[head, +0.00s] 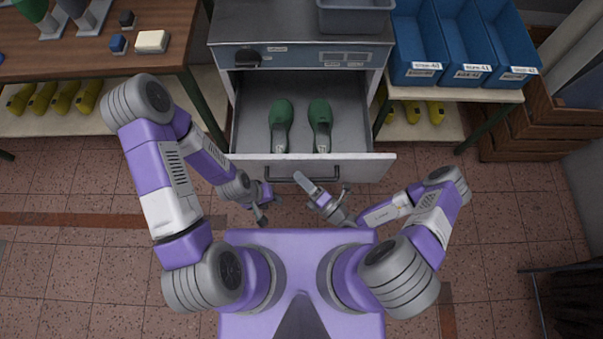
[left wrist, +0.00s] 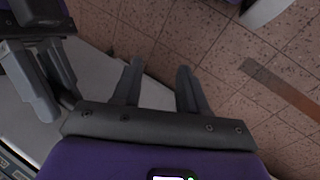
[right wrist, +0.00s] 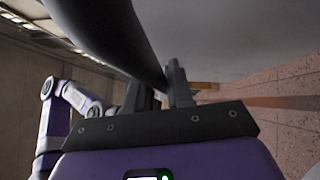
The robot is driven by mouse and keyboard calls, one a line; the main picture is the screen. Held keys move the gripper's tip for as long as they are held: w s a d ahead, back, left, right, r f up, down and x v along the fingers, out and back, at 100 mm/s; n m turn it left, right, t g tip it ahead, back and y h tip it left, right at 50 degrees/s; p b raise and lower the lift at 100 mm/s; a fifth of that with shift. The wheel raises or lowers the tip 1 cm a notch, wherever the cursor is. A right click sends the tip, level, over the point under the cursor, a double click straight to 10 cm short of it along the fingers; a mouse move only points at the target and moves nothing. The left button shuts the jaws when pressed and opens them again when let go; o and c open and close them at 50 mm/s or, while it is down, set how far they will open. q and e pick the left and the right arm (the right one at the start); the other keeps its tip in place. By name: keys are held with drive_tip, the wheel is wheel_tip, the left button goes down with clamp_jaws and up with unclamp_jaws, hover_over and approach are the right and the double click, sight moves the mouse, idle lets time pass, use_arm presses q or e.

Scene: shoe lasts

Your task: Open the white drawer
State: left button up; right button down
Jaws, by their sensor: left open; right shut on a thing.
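The white drawer (head: 362,167) is pulled out from the cabinet towards me. Two green shoe lasts, a left one (head: 281,120) and a right one (head: 320,120), lie side by side inside it. The dark bar handle (head: 335,173) is on the drawer front. My right gripper (head: 312,190) is at the handle, shut on it; in the right wrist view the thick dark handle (right wrist: 118,35) runs to the fingers (right wrist: 160,88). My left gripper (head: 262,213) is open and empty, in front of the drawer's left part; its spread fingers show in the left wrist view (left wrist: 158,85).
A grey bin (head: 355,20) stands on the cabinet top. Blue bins (head: 468,50) stand on a shelf at the right, above yellow lasts (head: 412,111). A wooden bench (head: 170,60) stands at the left. Tiled floor (head: 100,190) is clear on both sides of me.

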drive_tip(key=c, duration=1.1)
unclamp_jaws()
drive_tip(key=v, duration=0.7)
drive_tip(key=shift+s+d, duration=0.2)
drive_tip(key=shift+s, duration=0.05)
